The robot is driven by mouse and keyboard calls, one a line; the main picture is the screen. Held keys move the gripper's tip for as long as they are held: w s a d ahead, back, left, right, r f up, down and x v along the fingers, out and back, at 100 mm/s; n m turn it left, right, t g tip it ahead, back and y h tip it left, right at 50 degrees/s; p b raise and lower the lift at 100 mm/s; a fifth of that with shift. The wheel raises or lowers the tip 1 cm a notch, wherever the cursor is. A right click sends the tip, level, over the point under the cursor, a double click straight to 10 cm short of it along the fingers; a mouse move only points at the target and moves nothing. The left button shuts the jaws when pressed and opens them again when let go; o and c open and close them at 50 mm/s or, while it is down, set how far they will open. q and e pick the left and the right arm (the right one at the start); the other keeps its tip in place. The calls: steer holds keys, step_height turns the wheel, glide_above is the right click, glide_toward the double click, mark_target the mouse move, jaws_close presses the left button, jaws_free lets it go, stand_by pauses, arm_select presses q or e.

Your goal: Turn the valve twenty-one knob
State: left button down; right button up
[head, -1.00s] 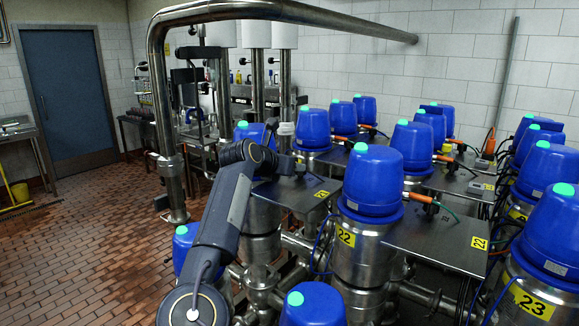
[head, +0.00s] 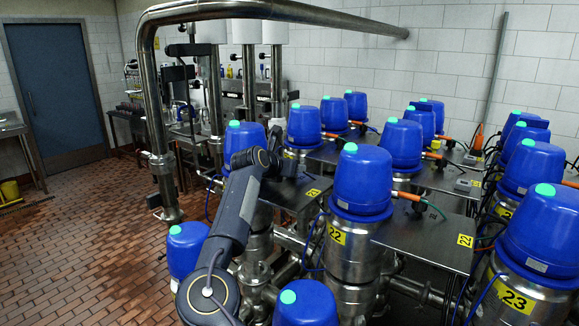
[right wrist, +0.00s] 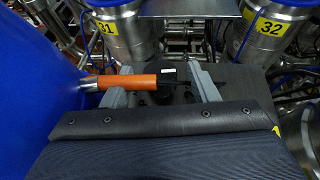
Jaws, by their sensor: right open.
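The valve twenty-one (head: 245,137) is a blue-capped steel cylinder with a teal dot on top. A yellow 21 label (head: 313,192) is on the metal plate beside it. One arm rises from the bottom, its wrist over this plate beside the cap; its gripper is hardly visible there. In the right wrist view, my right gripper (right wrist: 165,84) is open with two grey fingers apart. My left gripper is not in view.
Valve 22 (head: 362,180), valve 23 (head: 543,228) and several other blue-capped valves crowd the right side. A thick steel pipe (head: 148,100) stands left of valve twenty-one. The brick floor (head: 80,245) at left is mostly free.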

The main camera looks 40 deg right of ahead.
steer(key=c, duration=1)
steer(key=shift+w+m+g, duration=0.1)
steer(key=shift+m+g, duration=0.6)
steer(key=shift+g, duration=0.1)
steer(key=o, duration=1)
steer(key=shift+a, duration=0.1)
steer(key=shift+a+r, duration=0.1)
steer(key=shift+a, duration=0.2)
steer(key=b+v, duration=0.2)
steer(key=v, duration=0.5)
steer(key=shift+a, duration=0.1)
